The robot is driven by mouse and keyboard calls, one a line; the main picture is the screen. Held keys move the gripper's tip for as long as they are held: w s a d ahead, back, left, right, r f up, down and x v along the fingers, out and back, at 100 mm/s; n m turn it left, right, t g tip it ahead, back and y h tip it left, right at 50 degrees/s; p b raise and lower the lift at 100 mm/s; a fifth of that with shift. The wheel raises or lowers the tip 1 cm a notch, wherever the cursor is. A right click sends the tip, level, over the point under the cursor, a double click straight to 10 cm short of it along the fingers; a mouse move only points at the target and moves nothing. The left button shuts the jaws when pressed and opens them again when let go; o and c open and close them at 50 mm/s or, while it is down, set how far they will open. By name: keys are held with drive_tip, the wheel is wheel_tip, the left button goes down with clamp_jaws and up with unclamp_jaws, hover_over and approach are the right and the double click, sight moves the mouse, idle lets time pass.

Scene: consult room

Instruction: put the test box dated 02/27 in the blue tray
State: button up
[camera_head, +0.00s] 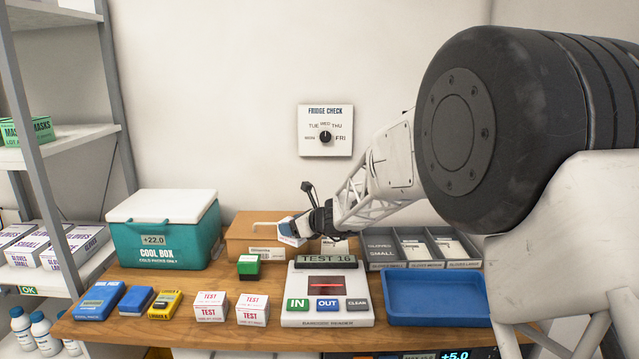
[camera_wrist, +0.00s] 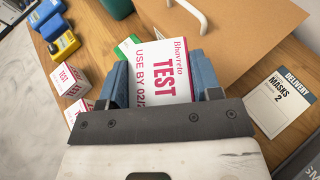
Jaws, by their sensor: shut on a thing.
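My gripper (camera_head: 306,229) is shut on a white and red test box (camera_wrist: 166,68), held in the air above the table's back part, near the brown drawer box. In the wrist view its label reads TEST and USE BY 02/2; the last digit is hidden by my gripper. Two more white and red test boxes stand on the table, a left one (camera_head: 210,306) and a right one (camera_head: 252,310); their dates are too small to read. The blue tray (camera_head: 437,318) lies empty at the right of the table, to the right of my gripper.
A barcode reader (camera_head: 327,319) showing TEST 16 stands left of the tray. Grey glove bins (camera_head: 385,265) stand behind the tray. A teal cool box (camera_head: 165,242), a brown drawer box (camera_head: 243,228) and a green box (camera_head: 249,267) are at the left and middle.

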drive_tip(key=w+d+m+t+h, duration=0.2)
drive_tip(key=d+m+t+h, duration=0.4)
drive_tip(key=d, duration=2)
drive_tip(key=shift+f+m+h, duration=0.2)
drive_tip(key=shift+m+h, duration=2.4)
drive_tip(key=shift+w+f, duration=0.1)
drive_tip(key=s+d+f+n+g+y, duration=0.2)
drive_tip(key=s+d+n+y, duration=0.2)
drive_tip(key=s, duration=0.3)
drive_tip(key=s+d+f+n+g+y, duration=0.2)
drive_tip(key=s+d+n+y, duration=0.2)
drive_tip(key=s, duration=0.3)
drive_tip(key=shift+d+f+n+y, duration=0.15)
drive_tip(key=shift+f+n+y, duration=0.3)
drive_tip(key=shift+y, duration=0.35)
drive_tip(key=shift+f, duration=0.1)
